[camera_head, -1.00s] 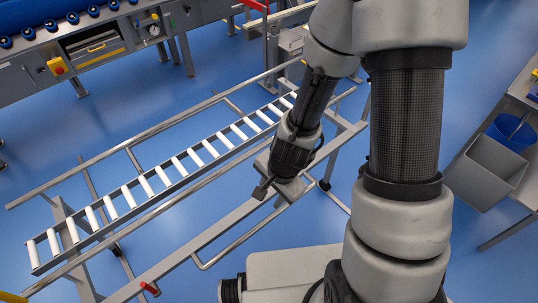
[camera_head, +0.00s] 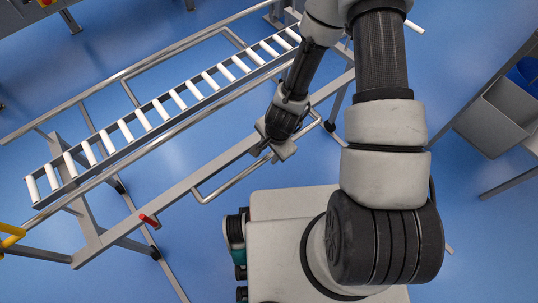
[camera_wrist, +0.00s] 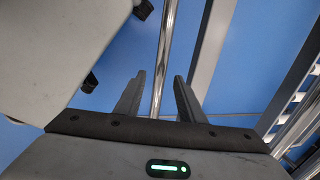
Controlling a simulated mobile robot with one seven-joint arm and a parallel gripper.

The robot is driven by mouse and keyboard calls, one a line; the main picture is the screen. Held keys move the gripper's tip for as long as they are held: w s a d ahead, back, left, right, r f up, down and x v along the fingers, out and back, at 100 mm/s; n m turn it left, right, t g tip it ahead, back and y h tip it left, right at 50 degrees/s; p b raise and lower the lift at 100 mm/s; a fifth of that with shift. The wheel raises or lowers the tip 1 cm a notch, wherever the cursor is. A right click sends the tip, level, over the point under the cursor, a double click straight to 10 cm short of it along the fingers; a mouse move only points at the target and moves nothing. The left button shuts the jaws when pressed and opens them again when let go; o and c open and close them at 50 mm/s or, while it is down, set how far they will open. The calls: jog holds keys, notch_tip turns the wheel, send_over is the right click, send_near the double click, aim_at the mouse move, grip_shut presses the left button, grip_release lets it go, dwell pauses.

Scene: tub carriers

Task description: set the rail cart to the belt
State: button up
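The rail cart (camera_head: 176,187) is a grey metal frame with a sloping row of white rollers (camera_head: 145,119), chrome side rails and a chrome push bar (camera_head: 229,181) on its near side. My gripper (camera_head: 266,152) is at the upper right part of that push bar in the head view. In the wrist view my gripper (camera_wrist: 159,78) is open, and the chrome bar (camera_wrist: 162,60) runs lengthwise between its two fingers. I cannot tell how deep the bar sits or whether a finger touches it. The belt is not clearly in view; only a machine edge (camera_head: 28,12) shows at the top left.
A red-tipped lever (camera_head: 148,220) sits on the cart's near beam. A yellow part (camera_head: 12,235) shows at the left edge. A grey bin (camera_head: 497,122) and a blue tub (camera_head: 528,78) stand at the right. Blue floor lies open between cart and machine.

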jog(key=shift+w+a+f, duration=0.1)
jog(key=shift+w+f, duration=0.05)
jog(key=shift+f, duration=0.5)
jog(key=shift+w+a+f, duration=0.1)
jog(key=shift+f, duration=0.5)
grip_shut()
